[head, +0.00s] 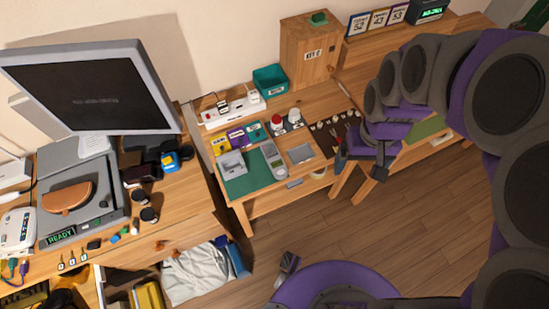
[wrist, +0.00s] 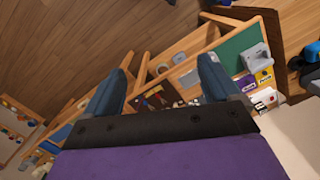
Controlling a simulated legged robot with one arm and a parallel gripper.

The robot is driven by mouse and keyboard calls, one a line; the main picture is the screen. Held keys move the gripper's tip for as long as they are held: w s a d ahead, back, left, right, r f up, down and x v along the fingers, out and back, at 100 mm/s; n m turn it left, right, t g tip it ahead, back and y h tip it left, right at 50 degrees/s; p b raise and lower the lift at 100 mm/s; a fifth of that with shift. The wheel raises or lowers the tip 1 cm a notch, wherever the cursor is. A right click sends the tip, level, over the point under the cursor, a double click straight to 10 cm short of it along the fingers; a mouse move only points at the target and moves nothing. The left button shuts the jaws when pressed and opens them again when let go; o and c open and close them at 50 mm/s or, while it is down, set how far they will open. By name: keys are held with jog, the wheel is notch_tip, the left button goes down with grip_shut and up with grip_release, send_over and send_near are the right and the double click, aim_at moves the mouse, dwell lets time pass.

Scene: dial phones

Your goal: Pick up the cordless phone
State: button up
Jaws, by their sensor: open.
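A grey elongated handset with a small greenish screen (head: 273,159), which looks like the cordless phone, lies on the low wooden workbench at the right edge of the green mat (head: 243,185). A grey cradle-like device (head: 231,165) sits on the mat to its left. My gripper (head: 362,165) is open and empty, to the right of the handset and apart from it, near the bench's right end. In the wrist view the open fingers (wrist: 165,65) point toward the bench; the green mat (wrist: 236,44) shows beyond the right finger. I cannot make out the handset there.
A grey tray (head: 300,153), a red-topped item (head: 276,123) and small tools share the bench. A power strip (head: 233,110), teal bin (head: 270,80) and wooden box (head: 309,52) stand behind. A desk with a monitor (head: 85,88) is at left. Wooden floor (head: 400,220) lies open in front.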

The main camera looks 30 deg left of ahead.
jog(key=w+a+f+n, duration=0.1)
jog(key=w+a+f, duration=0.2)
jog(key=a, duration=0.3)
jog(key=w+a+f+n, duration=0.2)
jog(key=w+a+f, duration=0.15)
jog(key=a, duration=0.25)
jog(key=n+t, duration=0.1)
jog(key=n, duration=0.1)
send_over(278, 164)
notch_tip(278, 164, down, 10)
jog(key=r, duration=0.1)
notch_tip(278, 164, down, 18)
jog(key=b, duration=0.3)
jog(key=shift+s+f, duration=0.1)
jog(key=shift+s, duration=0.05)
jog(key=c, duration=1.2)
jog(key=shift+c, duration=0.2)
